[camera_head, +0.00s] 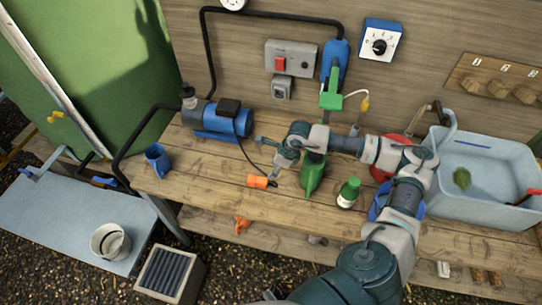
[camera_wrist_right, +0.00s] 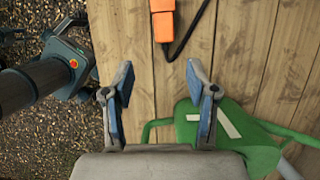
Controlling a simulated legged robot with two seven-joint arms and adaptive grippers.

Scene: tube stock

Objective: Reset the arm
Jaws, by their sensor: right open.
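My right arm comes in from the bottom right in the head view and bends left above the bench. My right gripper (camera_head: 268,158) is open and empty over the bench, close to an orange connector (camera_head: 258,182). In the right wrist view its blue-padded fingers (camera_wrist_right: 160,85) stand wide apart with bare planks between them. The orange connector shows beyond them (camera_wrist_right: 163,24). A dark arm part (camera_wrist_right: 68,62), apparently of my left arm, shows at the left there. Only a small dark tip (camera_head: 272,293), perhaps of it, shows at the head view's bottom edge; its jaws are unclear.
A green-handled device (camera_head: 313,174) lies beneath my right wrist. A green bottle (camera_head: 348,192), blue mug (camera_head: 157,160) and blue pump (camera_head: 222,120) stand on the bench (camera_head: 205,180). A pale tub (camera_head: 500,207) is at the right. A bucket (camera_head: 110,242) stands at the lower left.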

